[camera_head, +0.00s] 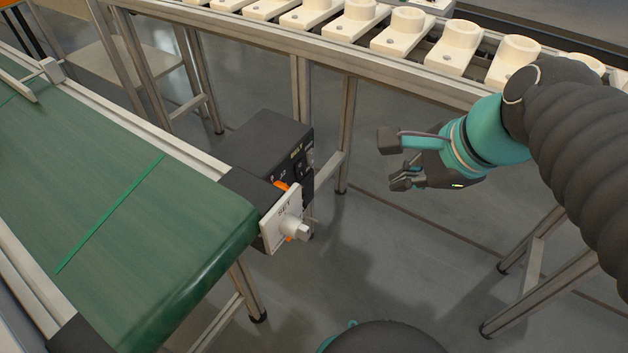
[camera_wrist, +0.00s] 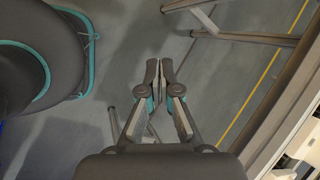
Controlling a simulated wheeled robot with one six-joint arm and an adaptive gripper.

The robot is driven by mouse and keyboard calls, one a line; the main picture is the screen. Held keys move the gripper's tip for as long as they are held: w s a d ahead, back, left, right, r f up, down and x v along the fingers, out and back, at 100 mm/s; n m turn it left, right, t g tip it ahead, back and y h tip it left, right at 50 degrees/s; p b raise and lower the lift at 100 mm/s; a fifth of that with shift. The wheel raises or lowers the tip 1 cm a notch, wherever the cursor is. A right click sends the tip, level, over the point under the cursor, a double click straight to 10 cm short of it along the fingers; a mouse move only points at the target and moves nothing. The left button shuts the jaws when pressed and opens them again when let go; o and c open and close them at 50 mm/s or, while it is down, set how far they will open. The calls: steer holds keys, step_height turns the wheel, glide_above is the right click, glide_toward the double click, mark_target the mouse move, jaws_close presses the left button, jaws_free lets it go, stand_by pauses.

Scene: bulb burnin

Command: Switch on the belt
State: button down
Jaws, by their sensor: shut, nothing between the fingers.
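The green belt (camera_head: 130,210) of a conveyor fills the left of the head view, with a bright green line across it. A black control box (camera_head: 262,140) is mounted at its right side, near the belt's end. The box's right face carries small dark controls (camera_head: 305,162) and pale lettering, too small to read surely. A white plate (camera_head: 272,232) marked SET, with a pale knob (camera_head: 297,230) and orange parts behind, is in front of the box. My gripper (camera_head: 398,182) is right of the box, apart from it, shut and empty. Its fingertips (camera_wrist: 159,68) meet in the wrist view.
A second conveyor (camera_head: 350,62) with several cream sockets (camera_head: 405,35) runs along the back, above my gripper. Its metal legs (camera_head: 347,135) stand behind the box. Open grey floor (camera_head: 375,255) lies between the box and my gripper. The wrist view shows floor with a yellow line (camera_wrist: 262,75).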

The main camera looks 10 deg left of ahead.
mark_target(300, 169)
steer(key=w+a+f+m+y+b, duration=0.1)
steer(key=w+a+f+m+b, duration=0.1)
steer(key=a, duration=0.5)
steer(key=w+a+f+m+g+y+b, duration=0.1)
steer(key=w+a+f+m+b, duration=0.1)
steer(key=a+f+m, duration=0.3)
steer(key=shift+w+a+f+m, duration=0.35)
steer(key=shift+w+a, duration=0.45)
steer(key=shift+a, duration=0.45)
